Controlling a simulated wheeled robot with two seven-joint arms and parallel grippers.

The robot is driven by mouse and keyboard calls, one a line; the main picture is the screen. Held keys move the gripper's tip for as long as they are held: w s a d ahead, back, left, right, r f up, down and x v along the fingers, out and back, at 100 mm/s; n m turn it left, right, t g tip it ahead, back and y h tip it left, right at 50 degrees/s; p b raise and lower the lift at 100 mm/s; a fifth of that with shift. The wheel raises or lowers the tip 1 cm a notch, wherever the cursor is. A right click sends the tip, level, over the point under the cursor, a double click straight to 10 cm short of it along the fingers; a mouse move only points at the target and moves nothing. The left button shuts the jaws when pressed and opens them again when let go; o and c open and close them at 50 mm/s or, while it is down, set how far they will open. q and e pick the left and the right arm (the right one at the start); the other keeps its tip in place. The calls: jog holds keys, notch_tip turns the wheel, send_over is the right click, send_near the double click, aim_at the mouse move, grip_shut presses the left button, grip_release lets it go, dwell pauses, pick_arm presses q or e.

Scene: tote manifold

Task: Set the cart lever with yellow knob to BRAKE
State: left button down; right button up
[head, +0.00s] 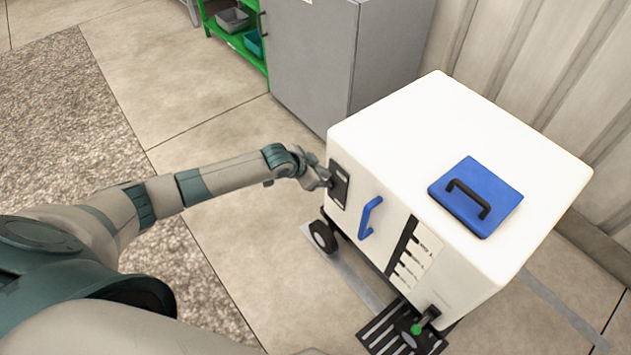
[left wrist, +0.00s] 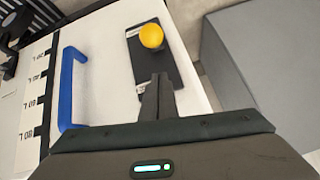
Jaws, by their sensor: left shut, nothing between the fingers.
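The white cart (head: 440,150) stands in front of me. Its black lever plate (head: 340,184) is on the near face, at the upper left corner. The round yellow knob (left wrist: 151,36) shows over the lever plate (left wrist: 172,67) in the left wrist view; in the head view I cannot make it out near my gripper. My left gripper (head: 327,180) is at the plate. In the wrist view its fingers (left wrist: 158,95) are shut and empty, pointing toward the plate, with the knob just beyond the tips. Contact cannot be told, and the BRAKE marking is not readable. My right gripper is not in view.
A blue handle (head: 369,217) sticks out right of the plate. A blue lid with black grip (head: 475,197) lies on the cart top. A green-knobbed lever (head: 417,328) stands low at the front. A grey cabinet (head: 310,60) stands behind. Floor to the left is clear.

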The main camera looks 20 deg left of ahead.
pick_arm(q)
jog(key=shift+s+a+f, duration=0.3)
jog(key=shift+f, duration=0.2)
jog(key=shift+s+a+f, duration=0.25)
jog(key=shift+a+f, duration=0.05)
jog(key=shift+f, duration=0.2)
jog(key=shift+s+a+f, duration=0.25)
jog(key=shift+f, duration=0.35)
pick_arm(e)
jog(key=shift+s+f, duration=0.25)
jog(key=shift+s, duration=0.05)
pick_arm(q)
jog(key=shift+s, duration=0.1)
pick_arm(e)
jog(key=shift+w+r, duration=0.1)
